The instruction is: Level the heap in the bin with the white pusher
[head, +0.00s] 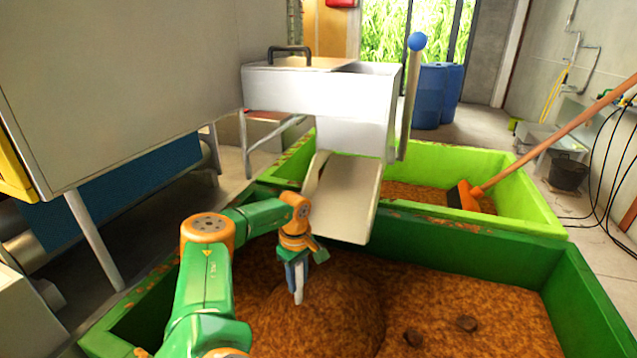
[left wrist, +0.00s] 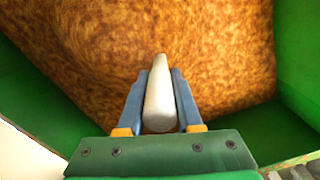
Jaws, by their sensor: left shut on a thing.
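My left gripper (head: 297,268) is shut on the white pusher (head: 298,290), whose pale end points down over the near bin. In the left wrist view the pusher (left wrist: 160,95) lies between the two blue fingers of my gripper (left wrist: 160,100), pointing away. The near dark green bin (head: 470,256) holds brown crumbly matter. A rounded heap (head: 335,315) rises in its middle, just below and right of the pusher. I cannot tell whether the pusher tip touches the heap. My right gripper is not in view.
A metal chute (head: 345,198) slopes down to the near bin's back wall, close to my left wrist. A light green bin (head: 520,190) stands behind, with an orange-handled broom (head: 550,145) in it. A large grey machine (head: 110,80) fills the left.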

